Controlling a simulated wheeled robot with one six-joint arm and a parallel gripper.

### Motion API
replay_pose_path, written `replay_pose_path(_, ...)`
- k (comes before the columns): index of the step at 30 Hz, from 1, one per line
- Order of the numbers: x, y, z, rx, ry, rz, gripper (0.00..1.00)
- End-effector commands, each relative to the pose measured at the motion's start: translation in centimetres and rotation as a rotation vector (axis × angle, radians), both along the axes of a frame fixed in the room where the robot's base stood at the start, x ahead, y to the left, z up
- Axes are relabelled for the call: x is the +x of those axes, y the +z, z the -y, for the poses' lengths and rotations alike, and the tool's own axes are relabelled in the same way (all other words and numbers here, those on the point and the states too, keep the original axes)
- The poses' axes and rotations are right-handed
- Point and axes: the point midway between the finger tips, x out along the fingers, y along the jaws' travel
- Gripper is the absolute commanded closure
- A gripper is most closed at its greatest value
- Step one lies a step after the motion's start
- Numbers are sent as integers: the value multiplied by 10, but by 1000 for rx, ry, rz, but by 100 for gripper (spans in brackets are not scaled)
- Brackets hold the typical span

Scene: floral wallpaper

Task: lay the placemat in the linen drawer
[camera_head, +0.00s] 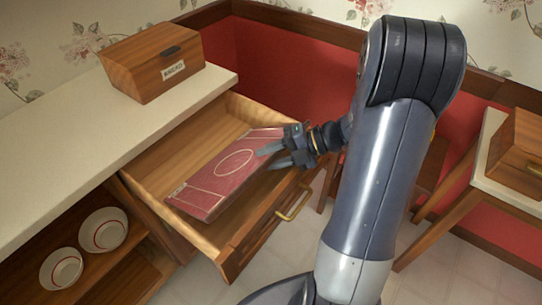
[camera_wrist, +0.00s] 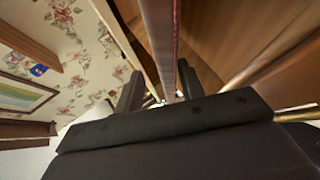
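In the wrist view, the mat (camera_wrist: 164,45) shows edge-on as a thin strip between the two spread fingers (camera_wrist: 158,90), closer to the right finger. I see a gap at the left finger. The gripper and arm hide part of the mat's right end.
A labelled wooden box (camera_head: 152,62) stands on the pale countertop (camera_head: 60,155). Bowls (camera_head: 103,229) sit on the open shelf below. The drawer's brass handle (camera_head: 293,203) faces the floor area. Another wooden box (camera_head: 515,155) stands on a side table at right.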

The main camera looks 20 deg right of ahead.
Motion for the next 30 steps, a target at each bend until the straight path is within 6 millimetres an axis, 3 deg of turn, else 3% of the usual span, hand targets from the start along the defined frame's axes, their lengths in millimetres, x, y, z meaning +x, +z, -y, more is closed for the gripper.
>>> replay_pose_path(10,1,12,0,-3,0,6,63)
replay_pose_path(21,-19,47,75,-1,-5,2,63)
replay_pose_path(30,-27,60,105,0,-1,0,63)
